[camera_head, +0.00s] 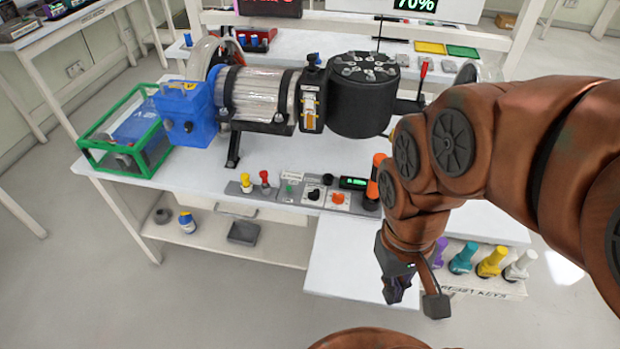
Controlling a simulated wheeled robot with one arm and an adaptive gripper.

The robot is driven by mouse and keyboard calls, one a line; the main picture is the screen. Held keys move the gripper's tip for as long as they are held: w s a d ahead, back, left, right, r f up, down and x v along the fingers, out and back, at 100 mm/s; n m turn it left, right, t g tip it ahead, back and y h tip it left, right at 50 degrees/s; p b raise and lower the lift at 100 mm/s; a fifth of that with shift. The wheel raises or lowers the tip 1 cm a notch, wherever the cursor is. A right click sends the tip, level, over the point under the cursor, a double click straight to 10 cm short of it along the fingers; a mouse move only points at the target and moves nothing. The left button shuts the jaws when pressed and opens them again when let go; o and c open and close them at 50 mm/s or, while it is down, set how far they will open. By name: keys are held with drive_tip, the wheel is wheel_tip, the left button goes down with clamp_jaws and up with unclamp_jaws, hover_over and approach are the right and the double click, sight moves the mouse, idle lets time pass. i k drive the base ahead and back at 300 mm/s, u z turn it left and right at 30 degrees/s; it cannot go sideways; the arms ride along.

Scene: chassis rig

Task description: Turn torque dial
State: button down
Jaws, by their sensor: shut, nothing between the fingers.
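A low grey control panel (300,207) lies along the front of the white bench. It carries a black knob (314,193) on a pale plate and an orange knob (338,198) to its right. The labels are too small to read, so I cannot tell which knob is the torque dial. My gripper (396,290) is shut and empty, pointing down in front of the bench. It is to the right of and nearer than the panel, apart from both knobs.
A yellow knob (246,182), a red knob (265,180) and a small green display (353,183) are also on the panel. An orange-and-black upright thing (375,182) stands at its right end. The chassis rig (262,98) fills the bench behind. Coloured keys (491,262) stand lower right.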

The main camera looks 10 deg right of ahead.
sight(337, 199)
drive_tip(key=k, duration=1.3)
drive_tip(key=u, duration=0.75)
drive_tip(key=i, duration=1.65)
drive_tip(key=z, duration=0.75)
